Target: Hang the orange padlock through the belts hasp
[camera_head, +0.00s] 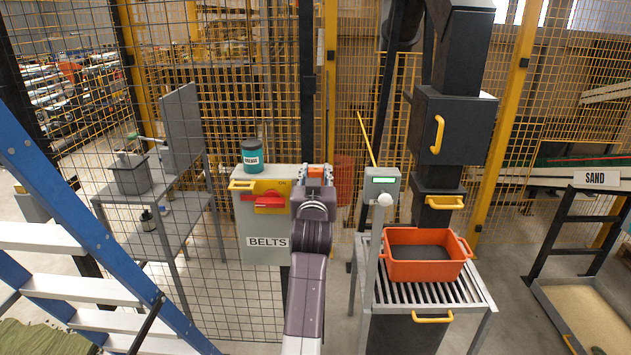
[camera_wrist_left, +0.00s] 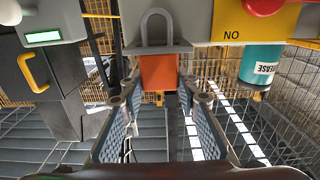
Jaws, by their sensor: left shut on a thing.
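The grey BELTS box (camera_head: 251,222) stands in front of the mesh fence, with a red switch handle (camera_head: 268,201) on a yellow plate. The orange padlock (camera_head: 315,171) shows at the box's upper right, partly hidden by my left gripper (camera_head: 315,186). In the left wrist view, the left gripper (camera_wrist_left: 158,90) is shut on the padlock's orange body (camera_wrist_left: 158,72). A grey shackle arch (camera_wrist_left: 158,27) shows against the pale box front, beyond a dark grey ledge (camera_wrist_left: 166,49). Whether the shackle passes through the hasp I cannot tell. My right gripper is not in view.
A teal grease tin (camera_head: 252,157) stands on the box top and shows in the left wrist view (camera_wrist_left: 262,62). To the right are a grey post with a display (camera_head: 382,185) and an orange crate (camera_head: 425,271) on rollers. A blue ladder (camera_head: 90,225) stands at left.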

